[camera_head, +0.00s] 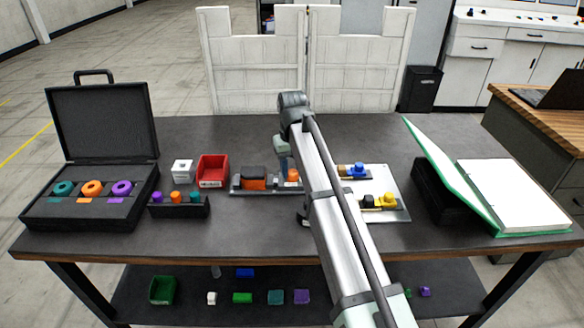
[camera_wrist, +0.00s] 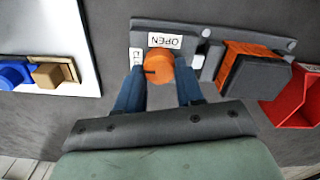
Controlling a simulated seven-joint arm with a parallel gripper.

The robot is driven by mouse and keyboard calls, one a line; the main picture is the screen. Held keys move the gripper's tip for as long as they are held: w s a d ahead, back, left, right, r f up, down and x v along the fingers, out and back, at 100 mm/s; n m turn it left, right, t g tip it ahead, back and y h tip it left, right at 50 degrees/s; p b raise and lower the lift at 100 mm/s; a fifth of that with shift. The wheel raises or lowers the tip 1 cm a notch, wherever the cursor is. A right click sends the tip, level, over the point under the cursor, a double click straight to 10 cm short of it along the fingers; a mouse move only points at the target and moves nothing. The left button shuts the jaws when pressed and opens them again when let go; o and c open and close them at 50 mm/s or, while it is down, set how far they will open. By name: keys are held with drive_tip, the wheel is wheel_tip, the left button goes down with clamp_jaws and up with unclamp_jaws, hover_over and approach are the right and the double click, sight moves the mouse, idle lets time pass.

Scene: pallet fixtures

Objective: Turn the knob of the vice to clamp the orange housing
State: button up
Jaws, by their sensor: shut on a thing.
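The vice (camera_head: 265,191) stands mid-table on a dark grey base, also seen in the wrist view (camera_wrist: 205,29). The orange housing (camera_head: 252,184) sits at its left end, beside a dark block; it shows at right in the wrist view (camera_wrist: 232,62). The round orange knob (camera_wrist: 159,68) has a dark pointer mark directed left, towards a small, partly hidden white label. An "OPEN" label (camera_wrist: 165,41) is above it. My gripper (camera_wrist: 160,77) is shut on the knob, with one blue finger on each side. In the head view my arm partly covers this area.
A red bin (camera_head: 213,170) and a white block (camera_head: 182,171) stand left of the vice. An open black case (camera_head: 90,215) is further left. A white plate (camera_head: 397,187) with blue and yellow parts is close right of my arm. A green binder (camera_head: 455,178) lies further right.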

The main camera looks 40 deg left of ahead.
sight(292, 171)
idle(0.3)
drive_tip(key=o, duration=1)
drive_tip(key=shift+o, duration=0.2)
wheel_tip(292, 171, up, 14)
idle(0.5)
